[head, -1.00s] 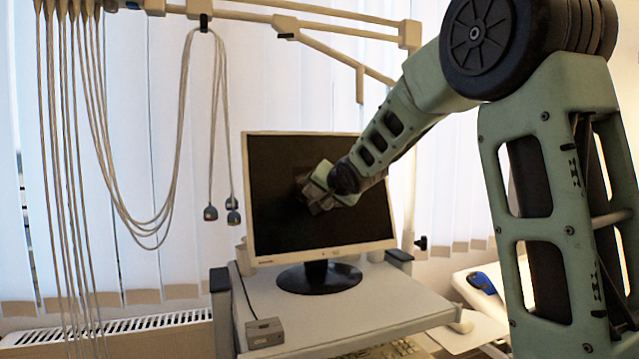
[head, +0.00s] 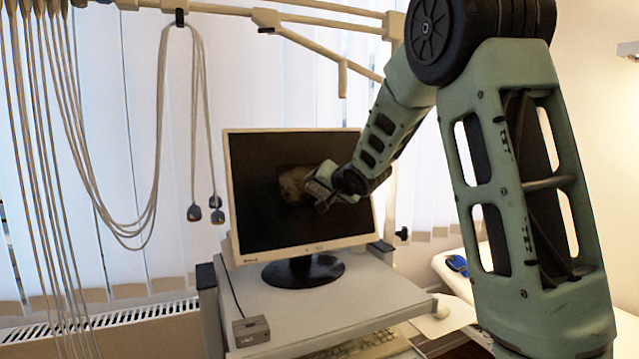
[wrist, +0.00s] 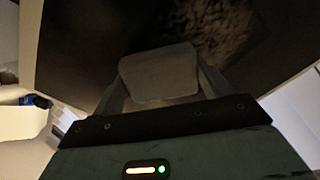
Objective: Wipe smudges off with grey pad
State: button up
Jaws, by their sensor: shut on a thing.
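The monitor (head: 248,220) has a dark screen and a pale frame and stands upright on its round black foot. A brownish-grey smudge (head: 292,184) lies mid-screen; the wrist view shows it as a mottled patch (wrist: 215,25) beyond the pad. My gripper (head: 322,186) is in front of the screen, just right of the smudge, and partly covers that area. In the wrist view my gripper is shut on the grey pad (wrist: 160,74), a flat rounded block between the fingers. I cannot tell whether the pad touches the screen.
The monitor stands on a grey cart shelf (head: 330,300) with a small grey box (head: 251,330) at its front left. A keyboard (head: 365,345) is below. Cables (head: 100,200) hang at left from a beige rail. A blue object (head: 457,265) lies at right.

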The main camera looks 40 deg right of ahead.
aim_at(311, 189)
jog(key=shift+w+a+f+b, duration=0.1)
jog(key=shift+w+a+b, duration=0.05)
jog(key=shift+a+b, duration=0.4)
jog(key=shift+w+a+f+b, duration=0.1)
jog(key=shift+w+a+b, duration=0.05)
jog(key=shift+a+b, duration=0.35)
jog(key=shift+w+a+r+b, duration=0.15)
jog(key=shift+w+a+b, duration=0.05)
jog(key=shift+a+b, duration=0.55)
jog(key=a+b, duration=0.2)
jog(key=shift+w+b, duration=0.3)
jog(key=shift+b, duration=0.1)
jog(key=b, duration=0.1)
jog(key=a+b, duration=0.1)
jog(key=b, duration=0.1)
jog(key=shift+w+a, duration=0.2)
jog(key=shift+w, duration=0.05)
jog(key=shift+w+a, duration=0.15)
jog(key=shift+a, duration=0.4)
jog(key=shift+w+a, duration=0.15)
jog(key=shift+a, duration=0.4)
jog(key=shift+a+r+p, duration=0.1)
jog(key=shift+r+p, duration=0.1)
jog(key=shift+p, duration=0.3)
jog(key=shift+w+a+f+p, duration=0.15)
jog(key=shift+a+p, duration=0.5)
jog(key=shift+p, duration=0.55)
